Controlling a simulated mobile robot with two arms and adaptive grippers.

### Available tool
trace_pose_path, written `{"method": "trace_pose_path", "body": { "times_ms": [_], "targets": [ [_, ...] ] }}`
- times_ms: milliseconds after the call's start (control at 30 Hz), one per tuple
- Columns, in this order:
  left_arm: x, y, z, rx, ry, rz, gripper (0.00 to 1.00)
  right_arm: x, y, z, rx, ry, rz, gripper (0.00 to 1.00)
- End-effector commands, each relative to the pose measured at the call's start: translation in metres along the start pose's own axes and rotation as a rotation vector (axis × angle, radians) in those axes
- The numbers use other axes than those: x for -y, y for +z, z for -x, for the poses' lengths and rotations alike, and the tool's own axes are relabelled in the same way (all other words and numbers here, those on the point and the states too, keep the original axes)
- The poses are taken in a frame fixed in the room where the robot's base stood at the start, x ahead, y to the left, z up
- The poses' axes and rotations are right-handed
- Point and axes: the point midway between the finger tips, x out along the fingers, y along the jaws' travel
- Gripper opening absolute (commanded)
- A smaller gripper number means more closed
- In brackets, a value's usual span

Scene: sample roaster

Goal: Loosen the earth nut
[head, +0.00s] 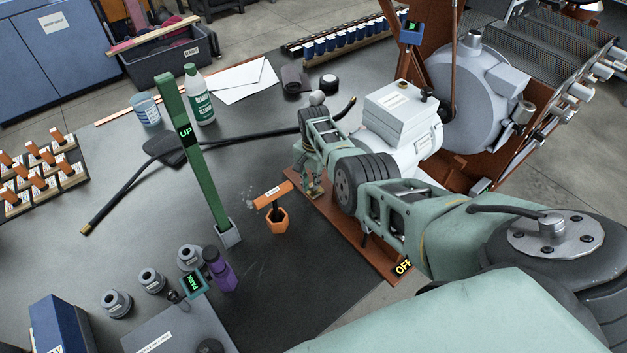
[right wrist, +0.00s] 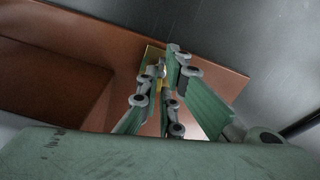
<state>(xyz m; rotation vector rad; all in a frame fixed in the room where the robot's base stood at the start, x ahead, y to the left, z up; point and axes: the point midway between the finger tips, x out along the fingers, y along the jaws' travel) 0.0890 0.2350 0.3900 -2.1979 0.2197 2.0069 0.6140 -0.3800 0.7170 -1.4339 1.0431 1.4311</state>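The earth nut (right wrist: 161,68) looks like a small pale metal piece on a brass plate (right wrist: 152,55) at the edge of the rust-brown base; it is partly hidden by my fingers. My right gripper (right wrist: 158,80) reaches to it in the right wrist view, with its green fingertips on either side. I cannot tell whether the fingers touch the nut. In the head view my right gripper (head: 314,190) points down at the near left edge of the brown base (head: 345,236), beside the grey machine (head: 405,115), and its own links hide the nut. My left gripper is not in view.
An orange-handled tool (head: 272,195) stands in an orange hexagonal holder (head: 277,220) just left of my gripper. A green post (head: 190,150) marked UP and a long black bar (head: 230,138) are farther left. An OFF label (head: 403,267) sits at the base's near end.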

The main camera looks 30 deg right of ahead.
Motion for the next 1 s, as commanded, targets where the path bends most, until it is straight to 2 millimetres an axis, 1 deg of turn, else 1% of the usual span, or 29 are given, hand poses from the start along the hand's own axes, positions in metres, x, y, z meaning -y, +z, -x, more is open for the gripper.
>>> {"method": "trace_pose_path", "body": {
  "times_ms": [33,500,800,1000],
  "targets": [
    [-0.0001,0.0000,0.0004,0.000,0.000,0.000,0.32,-0.0052,0.0052,-0.0048,0.013,0.016,0.048,0.00],
    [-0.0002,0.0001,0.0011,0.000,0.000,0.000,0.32,-0.0064,0.0025,-0.0056,0.014,0.017,0.471,0.00],
    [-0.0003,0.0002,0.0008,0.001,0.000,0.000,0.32,-0.0069,0.0008,-0.0057,0.014,0.017,0.649,0.00],
    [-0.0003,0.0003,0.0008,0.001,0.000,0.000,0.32,-0.0071,0.0001,-0.0056,0.013,0.018,0.709,0.00]
  ]
}}
